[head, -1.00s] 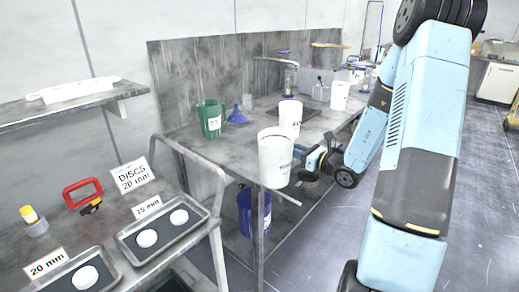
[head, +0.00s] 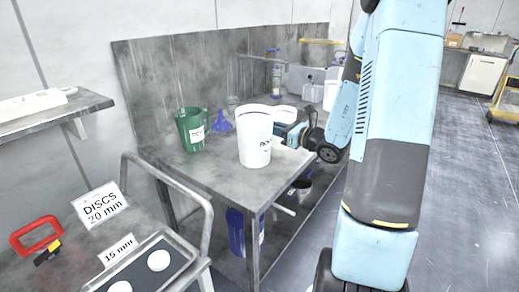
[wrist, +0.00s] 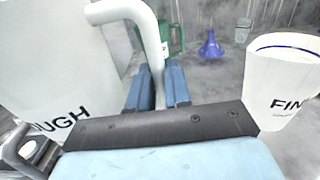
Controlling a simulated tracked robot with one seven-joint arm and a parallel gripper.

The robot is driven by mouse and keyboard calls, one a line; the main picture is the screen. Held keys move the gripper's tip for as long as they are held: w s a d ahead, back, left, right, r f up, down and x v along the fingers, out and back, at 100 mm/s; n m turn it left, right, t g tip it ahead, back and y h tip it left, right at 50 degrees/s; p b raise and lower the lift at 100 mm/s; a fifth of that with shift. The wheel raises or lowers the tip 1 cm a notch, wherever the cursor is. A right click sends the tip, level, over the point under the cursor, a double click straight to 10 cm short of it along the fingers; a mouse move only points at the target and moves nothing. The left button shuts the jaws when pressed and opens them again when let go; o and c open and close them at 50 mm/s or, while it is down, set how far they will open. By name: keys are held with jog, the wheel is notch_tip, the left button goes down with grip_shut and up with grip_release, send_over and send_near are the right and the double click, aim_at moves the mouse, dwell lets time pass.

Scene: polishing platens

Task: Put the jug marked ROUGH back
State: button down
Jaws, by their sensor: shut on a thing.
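The white jug marked ROUGH (head: 255,140) is upright over the near part of the grey table (head: 205,180). In the wrist view, the ROUGH jug (wrist: 50,70) fills the left side, with only "UGH" readable. Its white handle passes between the fingers of my gripper (wrist: 158,82), which is shut on it. In the head view, my gripper (head: 285,132) is at the jug's right side. I cannot tell whether the jug's base touches the table. A second white jug, with "FIN" readable (wrist: 283,85), stands to the right in the wrist view; in the head view it (head: 286,112) is partly hidden.
A green jug (head: 188,130) and a blue funnel (head: 222,122) stand left of the ROUGH jug. A blue bin (head: 237,232) is below the table. A cart with a rail (head: 207,215), disc tray and red-handled tool (head: 37,237) is nearer left.

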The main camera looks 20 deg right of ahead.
jog(key=shift+w+d+f, duration=0.1)
jog(key=shift+w+f, duration=1.55)
jog(key=shift+f, duration=0.25)
jog(key=shift+w+d+f, duration=0.1)
jog(key=shift+w+f, duration=1.6)
jog(key=shift+f, duration=0.15)
jog(key=shift+w+d+f, duration=0.1)
jog(key=shift+w+f, duration=1.55)
jog(key=shift+f, duration=0.35)
jog(key=c, duration=1)
grip_release()
